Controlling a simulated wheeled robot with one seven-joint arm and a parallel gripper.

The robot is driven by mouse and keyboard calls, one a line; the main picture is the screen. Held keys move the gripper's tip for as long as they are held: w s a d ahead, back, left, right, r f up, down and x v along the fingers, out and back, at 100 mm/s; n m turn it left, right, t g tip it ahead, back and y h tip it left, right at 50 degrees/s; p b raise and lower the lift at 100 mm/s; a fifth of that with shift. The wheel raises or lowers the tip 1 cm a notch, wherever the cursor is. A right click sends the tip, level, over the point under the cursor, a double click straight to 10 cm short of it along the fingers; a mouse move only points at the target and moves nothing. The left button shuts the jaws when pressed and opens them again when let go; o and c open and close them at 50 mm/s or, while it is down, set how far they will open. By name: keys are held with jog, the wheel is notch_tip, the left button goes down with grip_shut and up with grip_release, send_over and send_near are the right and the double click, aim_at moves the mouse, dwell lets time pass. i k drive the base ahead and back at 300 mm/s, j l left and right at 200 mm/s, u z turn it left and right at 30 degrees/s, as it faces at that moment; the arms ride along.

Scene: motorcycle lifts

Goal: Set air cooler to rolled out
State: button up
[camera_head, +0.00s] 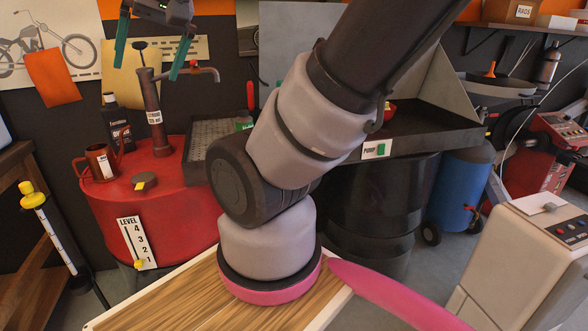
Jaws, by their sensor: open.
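A beige boxy unit (515,265) with a control panel of knobs or buttons on its sloped top stands at the lower right; it looks like the air cooler. Its lower part and right side are cut off by the picture's edge, and I cannot tell whether it has wheels. My gripper (147,72) is at the upper left, its two green fingers spread apart and pointing down, with nothing held between them. It appears in front of the wall above the red drum, far from the beige unit. My arm crosses the middle and hides part of the scene.
A red drum (170,225) carries a pump, a bottle and a can. A dark parts washer (425,132) and a blue tank (460,188) stand behind. A red machine (555,150) is at the right. A yellow-topped post (38,205) stands at the left. Grey floor shows between the drum and the beige unit.

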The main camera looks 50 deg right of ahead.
aim_at(520, 274)
jog(key=k, duration=0.85)
jog(key=k+z, duration=0.2)
jog(key=z, duration=0.25)
jog(key=k+z, duration=0.2)
jog(key=z, duration=0.25)
jog(key=k+l+z, duration=0.15)
jog(key=z, duration=2)
